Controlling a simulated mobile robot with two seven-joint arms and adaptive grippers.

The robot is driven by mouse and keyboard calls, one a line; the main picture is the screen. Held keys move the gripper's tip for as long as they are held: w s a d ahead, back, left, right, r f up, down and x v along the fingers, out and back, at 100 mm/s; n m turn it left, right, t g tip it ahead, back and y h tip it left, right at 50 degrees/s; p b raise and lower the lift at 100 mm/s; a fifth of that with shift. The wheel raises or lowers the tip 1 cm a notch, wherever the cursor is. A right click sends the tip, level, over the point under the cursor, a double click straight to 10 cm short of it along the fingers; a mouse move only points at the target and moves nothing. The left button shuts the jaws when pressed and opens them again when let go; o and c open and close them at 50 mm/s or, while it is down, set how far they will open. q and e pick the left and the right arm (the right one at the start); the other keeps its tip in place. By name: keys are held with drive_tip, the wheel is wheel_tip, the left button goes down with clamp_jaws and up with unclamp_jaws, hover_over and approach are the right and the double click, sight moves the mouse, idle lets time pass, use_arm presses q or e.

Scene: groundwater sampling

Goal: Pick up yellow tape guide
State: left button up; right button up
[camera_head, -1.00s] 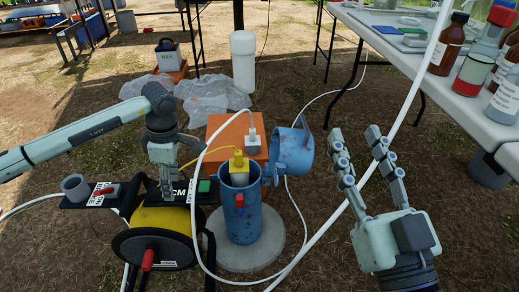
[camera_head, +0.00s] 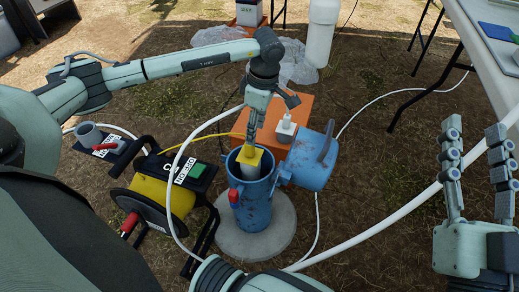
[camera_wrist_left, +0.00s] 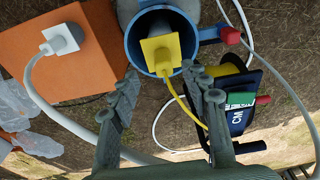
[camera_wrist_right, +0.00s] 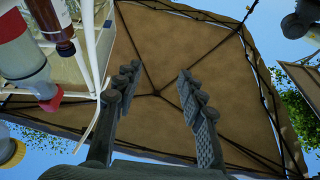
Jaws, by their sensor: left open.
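The yellow tape guide (camera_head: 250,158) sits in the mouth of the blue well pipe (camera_head: 254,205), over a white inner tube. In the left wrist view the guide (camera_wrist_left: 160,53) shows a square plate, with the yellow tape running off it. My left gripper (camera_head: 254,137) is just above the guide in the head view, partly covering it. My right gripper (camera_head: 474,140) is open and empty, raised at the far right.
The blue hinged cap (camera_head: 312,160) stands open beside the pipe. An orange box (camera_head: 296,112) with a white device (camera_head: 286,131) is behind. The tape reel (camera_head: 160,200) stands left. A white hose crosses the front. A table (camera_head: 480,35) is at right.

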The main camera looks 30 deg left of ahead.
sight(250, 154)
use_arm(q)
drive_tip(key=f, duration=0.2)
drive_tip(key=a+f, duration=0.1)
drive_tip(key=f, duration=0.1)
drive_tip(key=f+b, duration=0.1)
drive_tip(key=f, duration=0.2)
drive_tip(key=shift+s+a, duration=0.3)
drive_tip(key=shift+s, duration=0.1)
use_arm(e)
drive_tip(key=shift+s+d+r+t, duration=0.15)
drive_tip(key=shift+s+r+t, duration=0.05)
drive_tip(key=shift+r+t, duration=0.3)
drive_tip(key=shift+s+d+r+t, duration=0.1)
drive_tip(key=shift+s+r+t, duration=0.05)
drive_tip(key=shift+r+t, duration=0.3)
use_arm(q)
drive_tip(key=shift+c, duration=0.6)
drive_tip(key=shift+r, duration=0.1)
clamp_jaws()
